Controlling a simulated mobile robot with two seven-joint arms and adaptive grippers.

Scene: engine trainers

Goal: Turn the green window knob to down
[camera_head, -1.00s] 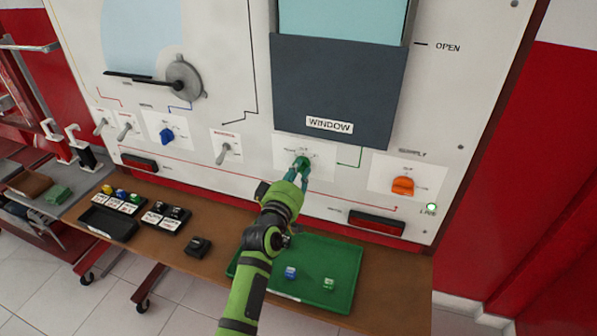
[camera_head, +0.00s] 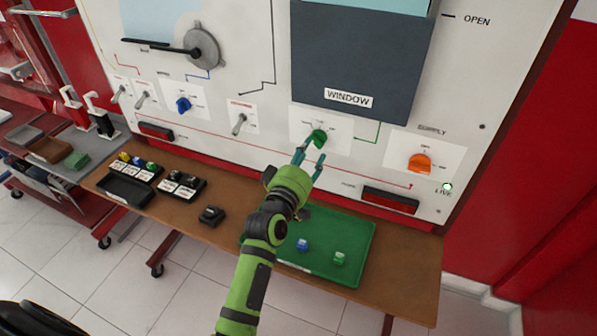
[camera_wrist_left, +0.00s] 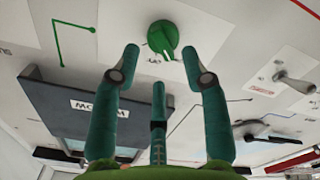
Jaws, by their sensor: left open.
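The green window knob (camera_head: 319,138) is on the white panel, below the dark WINDOW cover (camera_head: 360,65). In the left wrist view the knob (camera_wrist_left: 163,38) is a round green disc with a raised grip, just beyond the fingertips. My left gripper (camera_head: 310,157) is open in front of the knob, slightly below and to its left. In the left wrist view its fingers (camera_wrist_left: 162,60) are spread apart with nothing between them, apart from the knob. My right gripper does not show. The small labels around the knob are too blurred to read.
An orange supply knob (camera_head: 419,163) is to the right, near a lit LIVE lamp (camera_head: 447,187). A toggle switch (camera_head: 238,123) and a blue knob (camera_head: 184,105) are to the left. Below, a green tray (camera_head: 361,228) lies on the brown bench (camera_head: 405,270).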

